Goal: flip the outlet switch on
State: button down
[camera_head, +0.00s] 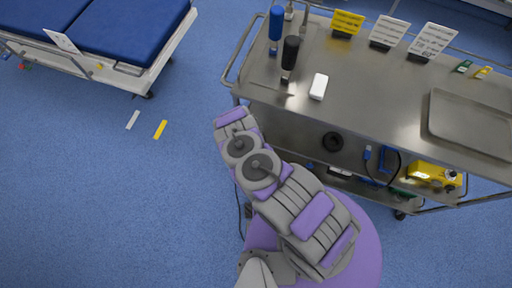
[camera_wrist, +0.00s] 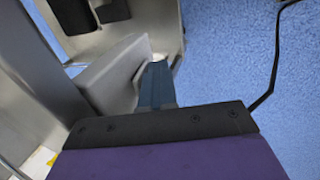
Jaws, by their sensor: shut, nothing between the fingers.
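My gripper (camera_wrist: 155,85) shows in the wrist view as dark blue-grey fingers, shut and empty, reaching up from the dark, purple-backed palm. The fingertips are close to a small pale surface beside a grey panel (camera_wrist: 110,78); I cannot tell whether they touch it. No outlet switch can be made out clearly in either view, so its position cannot be told. In the head view my arm stands at the left end of the metal cart (camera_head: 385,105) and the gripper is hidden.
A black cord (camera_wrist: 276,70) hangs at the right in the wrist view over blue floor. A blue bed (camera_head: 130,35) stands at upper left. Floor between is mostly clear.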

jog(key=shift+p+v, duration=0.8)
jog(key=shift+v, duration=0.15)
